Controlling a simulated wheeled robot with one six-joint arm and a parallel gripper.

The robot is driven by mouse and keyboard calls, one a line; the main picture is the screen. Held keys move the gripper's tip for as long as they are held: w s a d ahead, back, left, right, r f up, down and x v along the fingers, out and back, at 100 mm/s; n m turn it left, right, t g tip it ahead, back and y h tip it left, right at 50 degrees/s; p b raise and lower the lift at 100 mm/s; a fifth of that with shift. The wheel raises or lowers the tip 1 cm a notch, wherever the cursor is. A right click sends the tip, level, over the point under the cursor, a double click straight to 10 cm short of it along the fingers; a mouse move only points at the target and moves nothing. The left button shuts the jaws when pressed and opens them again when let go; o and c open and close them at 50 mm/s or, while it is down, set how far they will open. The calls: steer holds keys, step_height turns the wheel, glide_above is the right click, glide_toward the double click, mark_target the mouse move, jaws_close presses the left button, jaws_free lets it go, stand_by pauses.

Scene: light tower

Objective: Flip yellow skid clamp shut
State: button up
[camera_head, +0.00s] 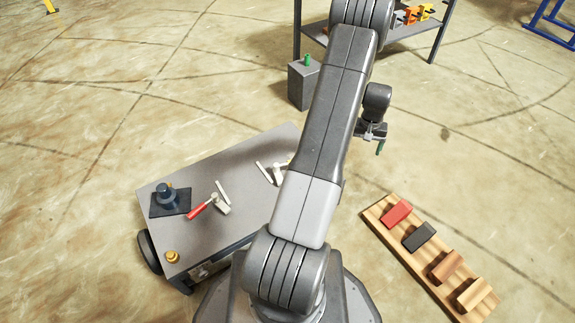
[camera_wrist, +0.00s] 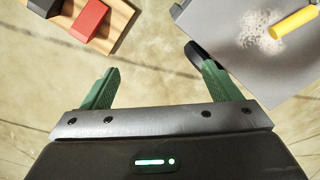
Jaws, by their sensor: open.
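The yellow handle (camera_wrist: 294,23) of the yellow skid clamp shows at the upper right of the wrist view, cut off by the frame edge, over the skid's grey top (camera_wrist: 215,22). In the head view my gripper (camera_head: 376,140) hangs right of my arm, over bare floor, apart from the clamp.
A red-handled clamp (camera_head: 205,206), a dark fixture (camera_head: 168,198) and a brass knob (camera_head: 172,256) stand on the skid. A wooden rack (camera_head: 375,212) with several blocks lies at right. A grey box (camera_head: 301,88) stands behind my arm, near a shelf (camera_head: 412,48). Floor between is clear.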

steer(key=s+d+m, duration=0.1)
steer(key=s+d, duration=0.1)
steer(key=d, duration=0.2)
steer(key=s+d+m+g, duration=0.1)
steer(key=s+d, duration=0.2)
steer(key=d, duration=0.1)
steer(key=s+d+m+g+y+p, duration=0.1)
steer(key=s+d, duration=0.1)
steer(key=d, duration=0.2)
steer(key=shift+s+d+r+m, duration=0.15)
steer(key=shift+s+r+m, duration=0.05)
steer(key=shift+r+m, duration=0.1)
jaws_close()
steer(key=shift+s+d, duration=0.25)
steer(key=shift+s, duration=0.05)
